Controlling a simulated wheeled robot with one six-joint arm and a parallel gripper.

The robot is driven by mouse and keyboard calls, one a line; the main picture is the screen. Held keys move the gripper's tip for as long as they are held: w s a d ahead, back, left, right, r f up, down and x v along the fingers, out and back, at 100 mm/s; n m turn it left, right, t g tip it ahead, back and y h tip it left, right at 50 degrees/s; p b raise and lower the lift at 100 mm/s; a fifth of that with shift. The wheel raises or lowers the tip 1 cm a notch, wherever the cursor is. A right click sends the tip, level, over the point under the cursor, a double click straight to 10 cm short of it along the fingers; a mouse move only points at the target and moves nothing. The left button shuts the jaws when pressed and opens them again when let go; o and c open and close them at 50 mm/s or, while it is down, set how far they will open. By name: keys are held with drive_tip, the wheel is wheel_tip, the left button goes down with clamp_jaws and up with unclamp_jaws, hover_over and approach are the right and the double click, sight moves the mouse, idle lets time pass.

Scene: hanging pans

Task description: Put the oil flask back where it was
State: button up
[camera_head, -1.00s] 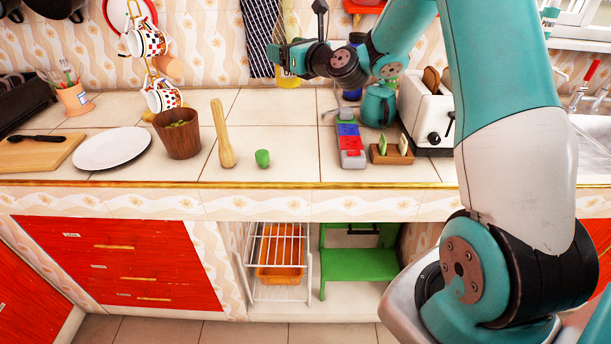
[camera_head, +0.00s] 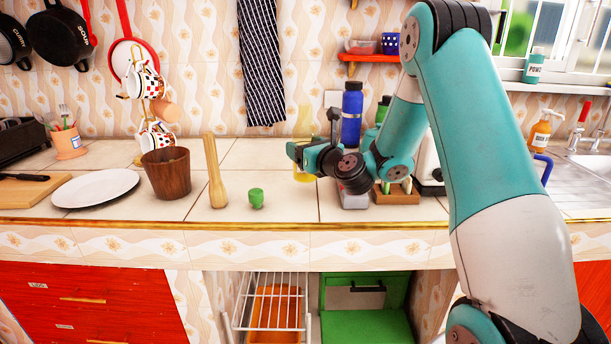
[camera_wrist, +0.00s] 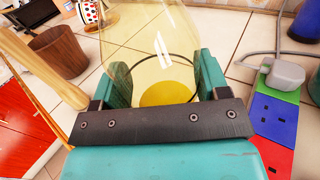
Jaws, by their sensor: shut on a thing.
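The oil flask (camera_head: 304,120) is clear glass with yellow oil at its bottom. My gripper (camera_head: 300,155) is shut around it, low over the counter, right of the wooden pestle and the small green object. The flask stands roughly upright; its neck shows above the gripper and its yellow base below. In the wrist view the flask (camera_wrist: 150,35) sits between the two teal fingers. I cannot tell whether its base touches the counter (camera_head: 285,205).
A wooden pestle (camera_head: 214,175), a small green object (camera_head: 256,198) and a brown cup (camera_head: 168,173) stand to the left. A blue bottle (camera_head: 352,115) stands behind on the right. A power strip (camera_wrist: 275,115) with a grey plug (camera_wrist: 282,74) lies close on the right.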

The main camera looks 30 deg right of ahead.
drive_tip(key=shift+f+b, duration=1.15)
drive_tip(key=shift+f, duration=1.15)
drive_tip(key=shift+f, duration=0.2)
drive_tip(key=o, duration=1)
drive_tip(key=shift+s+r, duration=0.1)
drive_tip(key=shift+r, duration=0.05)
